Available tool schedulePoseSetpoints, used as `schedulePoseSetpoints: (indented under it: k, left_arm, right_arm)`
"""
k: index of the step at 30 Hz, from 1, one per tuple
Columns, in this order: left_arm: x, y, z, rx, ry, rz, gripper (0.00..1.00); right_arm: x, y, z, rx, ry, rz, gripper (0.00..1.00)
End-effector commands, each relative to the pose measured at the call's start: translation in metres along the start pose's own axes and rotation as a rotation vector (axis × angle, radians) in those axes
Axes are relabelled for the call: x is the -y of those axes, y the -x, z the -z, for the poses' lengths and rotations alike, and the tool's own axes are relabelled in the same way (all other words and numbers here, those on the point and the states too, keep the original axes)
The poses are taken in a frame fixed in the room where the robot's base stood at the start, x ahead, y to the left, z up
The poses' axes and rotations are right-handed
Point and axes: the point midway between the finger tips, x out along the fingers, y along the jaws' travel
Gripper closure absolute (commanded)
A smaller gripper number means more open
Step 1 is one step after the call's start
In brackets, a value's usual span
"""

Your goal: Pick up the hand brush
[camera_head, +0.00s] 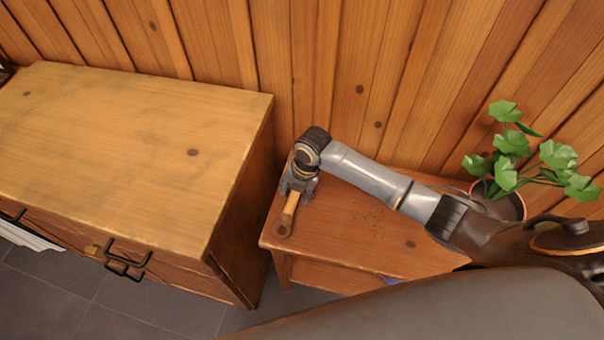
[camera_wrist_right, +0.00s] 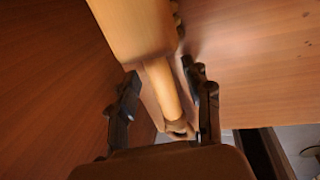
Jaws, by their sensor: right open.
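The hand brush (camera_head: 290,208) lies on the small wooden side table (camera_head: 345,246), near its left end. Its light wooden handle and darker near end show; the rest is hidden under my right gripper (camera_head: 298,184). In the right wrist view the brush (camera_wrist_right: 162,88) shows a wide wooden block at the top and a narrower handle running down. The open fingers of my right gripper (camera_wrist_right: 163,92) stand on either side of the handle, with gaps visible. I cannot tell whether either finger touches it. My left gripper is not in view.
A wooden cabinet (camera_head: 130,130) with dark handles stands close left of the table, its top higher. A plank wall (camera_head: 380,90) runs behind. A potted plant (camera_head: 510,165) stands at the table's right. The middle of the tabletop is mostly clear.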

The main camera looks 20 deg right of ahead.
Motion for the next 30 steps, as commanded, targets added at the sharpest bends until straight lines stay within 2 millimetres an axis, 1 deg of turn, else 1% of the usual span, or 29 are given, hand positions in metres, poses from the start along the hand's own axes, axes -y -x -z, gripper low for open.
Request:
schedulePoseSetpoints:
  k: [2, 3, 8, 9, 10, 19, 22, 26, 29, 30]
  left_arm:
    - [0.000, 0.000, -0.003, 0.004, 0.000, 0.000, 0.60]
    - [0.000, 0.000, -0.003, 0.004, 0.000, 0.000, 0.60]
    - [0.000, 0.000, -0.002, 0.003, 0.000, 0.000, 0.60]
    - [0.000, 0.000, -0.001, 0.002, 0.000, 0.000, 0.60]
    - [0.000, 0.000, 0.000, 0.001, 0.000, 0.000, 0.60]
    - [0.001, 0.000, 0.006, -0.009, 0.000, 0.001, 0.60]
    - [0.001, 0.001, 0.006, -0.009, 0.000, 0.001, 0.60]
    - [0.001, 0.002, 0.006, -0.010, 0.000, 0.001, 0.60]
    - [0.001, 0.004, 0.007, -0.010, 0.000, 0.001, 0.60]
    - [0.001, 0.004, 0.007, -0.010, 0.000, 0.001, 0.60]
  right_arm:
    - [0.000, 0.000, 0.000, 0.000, 0.000, 0.000, 0.50]
    - [0.000, 0.000, 0.000, 0.000, 0.000, 0.000, 0.54]
    - [0.000, 0.000, 0.000, 0.000, -0.001, 0.001, 0.87]
    - [0.000, 0.000, 0.000, 0.000, -0.001, 0.001, 0.95]
    - [0.000, 0.000, 0.000, 0.000, -0.001, 0.001, 1.00]
    - [0.000, 0.001, -0.001, 0.001, -0.001, 0.000, 1.00]
    - [-0.001, 0.005, -0.001, 0.002, 0.000, 0.000, 1.00]
    - [-0.004, 0.016, -0.002, 0.003, -0.001, -0.002, 1.00]
    - [-0.007, 0.032, -0.001, 0.003, 0.002, -0.003, 1.00]
    - [-0.006, 0.038, 0.004, 0.001, 0.002, -0.001, 1.00]
